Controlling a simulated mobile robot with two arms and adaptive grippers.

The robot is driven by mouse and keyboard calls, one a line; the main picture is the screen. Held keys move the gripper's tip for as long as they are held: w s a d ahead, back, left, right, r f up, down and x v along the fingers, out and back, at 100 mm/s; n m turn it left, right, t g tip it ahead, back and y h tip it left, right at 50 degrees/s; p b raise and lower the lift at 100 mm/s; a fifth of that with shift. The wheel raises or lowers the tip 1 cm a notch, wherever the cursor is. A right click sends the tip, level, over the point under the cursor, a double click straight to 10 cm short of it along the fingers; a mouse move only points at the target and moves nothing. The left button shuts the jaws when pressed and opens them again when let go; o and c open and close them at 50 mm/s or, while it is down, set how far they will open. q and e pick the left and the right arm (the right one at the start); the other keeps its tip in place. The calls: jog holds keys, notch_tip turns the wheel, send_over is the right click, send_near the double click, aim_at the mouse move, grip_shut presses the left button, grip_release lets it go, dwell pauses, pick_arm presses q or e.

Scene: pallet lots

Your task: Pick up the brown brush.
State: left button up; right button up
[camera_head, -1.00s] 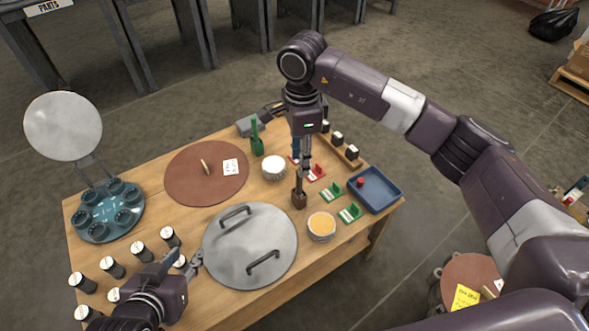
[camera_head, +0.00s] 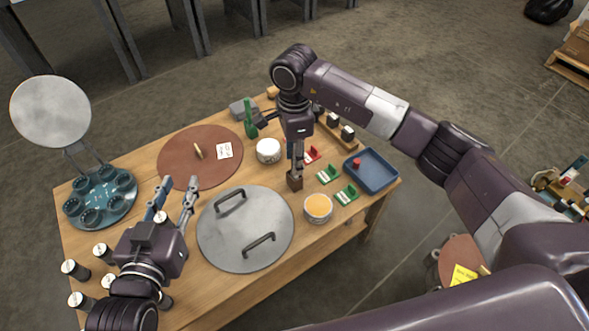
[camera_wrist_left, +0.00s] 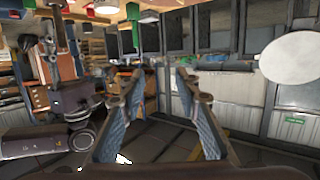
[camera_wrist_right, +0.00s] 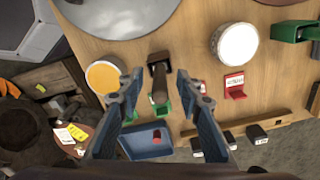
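The brown brush (camera_head: 295,181) stands upright on the wooden table, right of the big grey round lid. Its block-shaped end is down and its handle points up. My right gripper (camera_head: 298,157) is directly above it, pointing down. In the right wrist view the brush (camera_wrist_right: 158,69) lies between the two spread fingers, with a gap on each side of the handle. My left gripper (camera_head: 177,187) is open and empty, raised over the table's left part; the left wrist view shows its spread fingers (camera_wrist_left: 160,84) with nothing between them.
Close to the brush are the grey lid (camera_head: 220,240), a tub with orange contents (camera_head: 318,207), a white-topped tub (camera_head: 268,151), green card holders (camera_head: 328,175) and a blue tray (camera_head: 388,180). Several black jars (camera_head: 75,269) stand at the left.

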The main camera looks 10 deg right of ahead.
jog(key=shift+c, duration=0.2)
grip_shut()
